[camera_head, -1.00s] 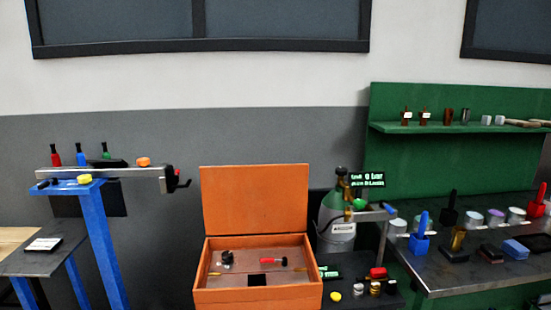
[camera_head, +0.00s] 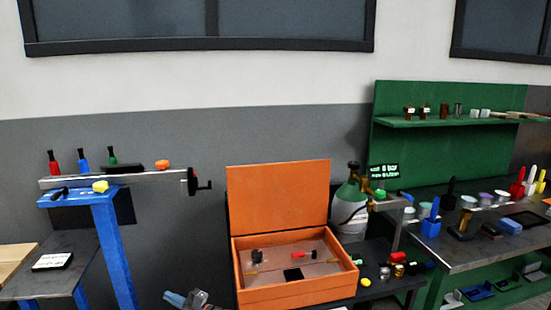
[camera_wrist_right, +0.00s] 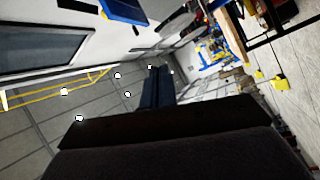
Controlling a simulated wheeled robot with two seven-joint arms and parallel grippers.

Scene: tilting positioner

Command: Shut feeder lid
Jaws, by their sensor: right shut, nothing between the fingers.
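The orange feeder box (camera_head: 300,295) stands on a dark table in the head view, low and right of centre. Its orange lid (camera_head: 278,195) stands open, upright along the back edge. Inside the box lie a black knob, a red-handled tool and a black square. My right gripper (camera_head: 175,298) shows at the bottom edge, left of the box and apart from it. Its shut, empty fingers also show in the right wrist view (camera_wrist_right: 158,85); that view shows neither box nor lid. My left gripper is not in view.
A gas cylinder (camera_head: 348,210) stands close right of the lid. A green bench (camera_head: 470,250) with several small items is farther right. A blue stand (camera_head: 115,250) with a rail and crank is at left. Grey wall shows between stand and box.

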